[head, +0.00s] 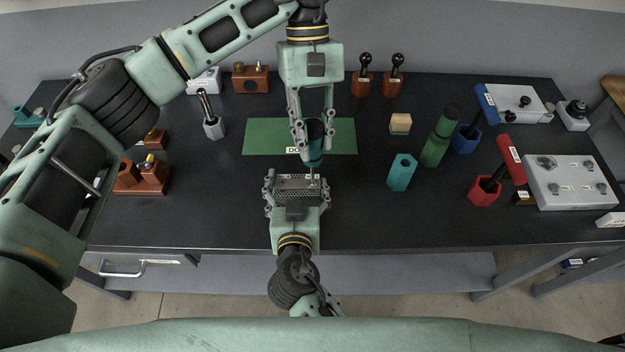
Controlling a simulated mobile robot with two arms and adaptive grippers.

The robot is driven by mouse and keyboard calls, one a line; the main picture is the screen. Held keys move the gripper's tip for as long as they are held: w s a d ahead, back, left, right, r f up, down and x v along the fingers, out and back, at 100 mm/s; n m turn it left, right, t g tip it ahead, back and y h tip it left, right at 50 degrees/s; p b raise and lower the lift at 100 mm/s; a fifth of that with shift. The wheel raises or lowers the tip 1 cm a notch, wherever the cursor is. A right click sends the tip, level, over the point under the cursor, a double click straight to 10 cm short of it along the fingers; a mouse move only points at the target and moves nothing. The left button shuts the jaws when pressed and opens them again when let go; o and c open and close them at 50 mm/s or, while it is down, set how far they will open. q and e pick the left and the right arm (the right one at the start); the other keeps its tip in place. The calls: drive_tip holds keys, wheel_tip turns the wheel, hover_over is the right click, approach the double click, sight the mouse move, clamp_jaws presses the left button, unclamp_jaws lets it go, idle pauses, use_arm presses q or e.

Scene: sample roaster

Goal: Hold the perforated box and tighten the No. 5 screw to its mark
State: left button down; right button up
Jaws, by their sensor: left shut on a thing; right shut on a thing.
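The perforated box (293,184) is a small grey metal box with a grid of holes, near the front middle of the table. My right gripper (297,191) is shut on it, with a finger at each side. My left gripper (313,137) is above and behind the box, shut on a driver (314,157) with a dark top and teal body. The driver stands about upright, and its thin shaft reaches down to the right end of the box. The No. 5 screw and its mark are too small or hidden to make out.
A green mat (263,137) with a partly hidden label lies behind the box. To the right stand an empty teal holder (402,173), a green holder (434,152), a blue holder (465,142) and a red holder (484,192). A grey plate (574,184) lies farther right.

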use_arm(q)
drive_tip(key=m+y, duration=0.1)
drive_tip(key=m, duration=0.2)
drive_tip(key=m+y, duration=0.2)
drive_tip(key=m, duration=0.2)
drive_tip(key=shift+a+f+t, duration=0.1)
drive_tip(key=shift+t, duration=0.2)
use_arm(e)
drive_tip(key=shift+a+f, duration=0.1)
use_arm(q)
drive_tip(key=shift+n+h, duration=0.3)
drive_tip(key=shift+n, duration=0.3)
drive_tip(key=shift+r, duration=1.15)
drive_tip(key=shift+r, duration=0.15)
drive_tip(key=shift+r, duration=2.4)
use_arm(e)
drive_tip(key=o, duration=1.5)
